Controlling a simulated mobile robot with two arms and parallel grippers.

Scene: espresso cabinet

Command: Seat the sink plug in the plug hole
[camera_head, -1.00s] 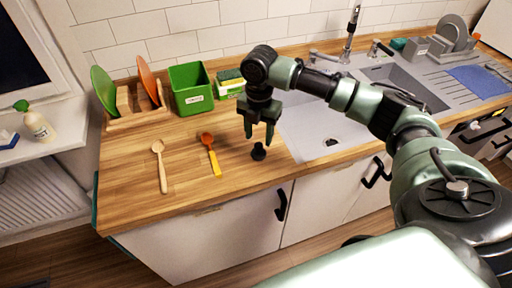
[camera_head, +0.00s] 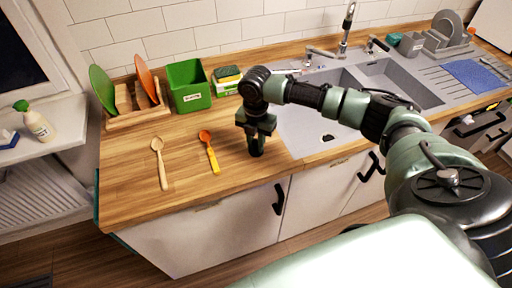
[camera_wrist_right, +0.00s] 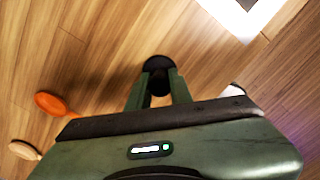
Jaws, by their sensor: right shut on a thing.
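The black sink plug (camera_wrist_right: 157,66) stands on the wooden counter just left of the sink. My right gripper (camera_head: 256,146) has come down over it from above. In the right wrist view the two green fingers (camera_wrist_right: 158,88) are shut on the plug, one on each side, with its round black end showing past the fingertips. In the head view the plug is mostly hidden by the gripper. My left gripper is not in view.
A wooden spoon (camera_head: 160,165) and an orange-yellow spoon (camera_head: 210,152) lie left of the gripper. Behind are a green box (camera_head: 189,88), sponges (camera_head: 227,79) and a plate rack (camera_head: 137,117). The tap (camera_head: 345,28) rises behind the sink. The counter's front edge is close.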

